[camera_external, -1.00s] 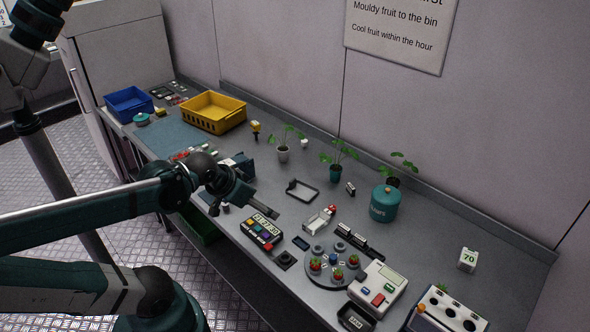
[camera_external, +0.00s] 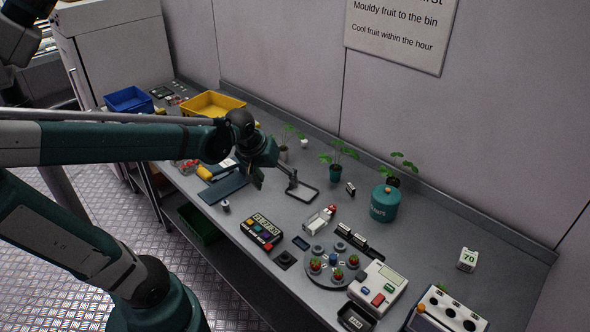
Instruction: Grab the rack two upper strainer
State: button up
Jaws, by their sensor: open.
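I cannot make out for sure which thing is the rack two upper strainer. My gripper (camera_external: 274,182) is open and empty above the bench, its fingers spread and pointing down. It is just left of a dark-rimmed shallow tray (camera_external: 308,197), and one finger overlaps the tray's left end in the picture. A round grey stand (camera_external: 312,281) with several red berries is at the front right. A small white holder (camera_external: 317,221) with a red item at its end lies behind that stand. My arm hides part of the bench's left side.
Potted plants (camera_external: 336,172) and a teal canister (camera_external: 385,205) stand along the back. A coloured-button timer (camera_external: 262,232), a white scale (camera_external: 378,288) and a white holed block (camera_external: 447,312) are in front. A yellow crate (camera_external: 212,104) and a blue bin (camera_external: 128,101) are far left. The right rear bench is mostly clear.

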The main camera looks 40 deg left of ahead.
jog(key=w+a+f+n+g+p, duration=0.25)
jog(key=w+n+p, duration=0.3)
jog(key=w, duration=0.45)
jog(key=n+g+p, duration=0.3)
jog(key=n+p, duration=0.2)
jog(key=n, duration=0.3)
send_over(299, 191)
notch_tip(299, 191, down, 8)
jog(key=shift+w, duration=0.25)
jog(key=shift+d+t, duration=0.1)
jog(key=shift+t, duration=0.15)
jog(key=shift+f, duration=1.25)
jog(key=shift+f, duration=0.1)
jog(key=shift+s+f, duration=0.2)
jog(key=shift+f, duration=2.3)
jog(key=shift+c, duration=0.3)
